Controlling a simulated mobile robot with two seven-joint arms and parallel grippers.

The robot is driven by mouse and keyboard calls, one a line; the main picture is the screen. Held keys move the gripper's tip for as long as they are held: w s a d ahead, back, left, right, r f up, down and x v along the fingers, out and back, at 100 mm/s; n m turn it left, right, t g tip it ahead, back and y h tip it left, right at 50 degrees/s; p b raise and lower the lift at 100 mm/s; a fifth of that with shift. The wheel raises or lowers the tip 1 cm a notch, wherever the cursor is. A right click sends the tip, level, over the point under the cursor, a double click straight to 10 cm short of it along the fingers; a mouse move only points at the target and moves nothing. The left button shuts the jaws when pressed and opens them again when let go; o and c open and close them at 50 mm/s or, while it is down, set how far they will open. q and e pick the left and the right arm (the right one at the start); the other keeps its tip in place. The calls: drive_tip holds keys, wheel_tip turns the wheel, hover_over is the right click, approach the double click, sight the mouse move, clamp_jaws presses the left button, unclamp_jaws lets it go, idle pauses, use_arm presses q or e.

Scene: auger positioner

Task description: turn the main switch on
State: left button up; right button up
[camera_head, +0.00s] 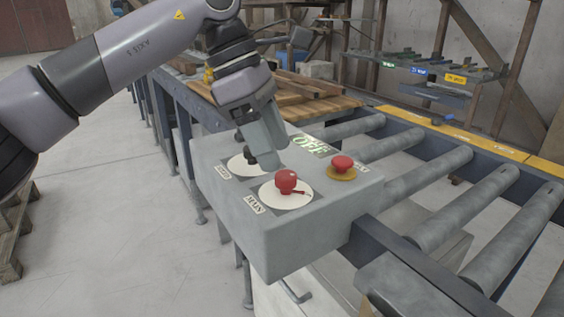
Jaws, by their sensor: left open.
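A grey control box (285,245) stands beside the roller conveyor. On its top, the main switch (287,182) is a red rotary knob on a white round plate, next to a label that seems to read MAIN. Its small red pointer is turned to the right. My left gripper (262,158) comes down from above, just behind and left of the red knob, over a dark knob (249,157) on a second white plate. It is open; whether it touches either knob I cannot tell. A green lit display (311,146) on the box seems to read OFF. My right gripper is out of view.
A red mushroom button (342,163) on a yellow base sits at the box's right side. Conveyor rollers (428,172) run to the right. Wooden boards (310,95) lie on a table behind. The floor at left is clear, with a pallet at its edge.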

sight(285, 174)
use_arm(q)
drive_tip(key=x, duration=0.4)
drive_tip(key=shift+f, duration=0.15)
drive_tip(key=c, duration=1)
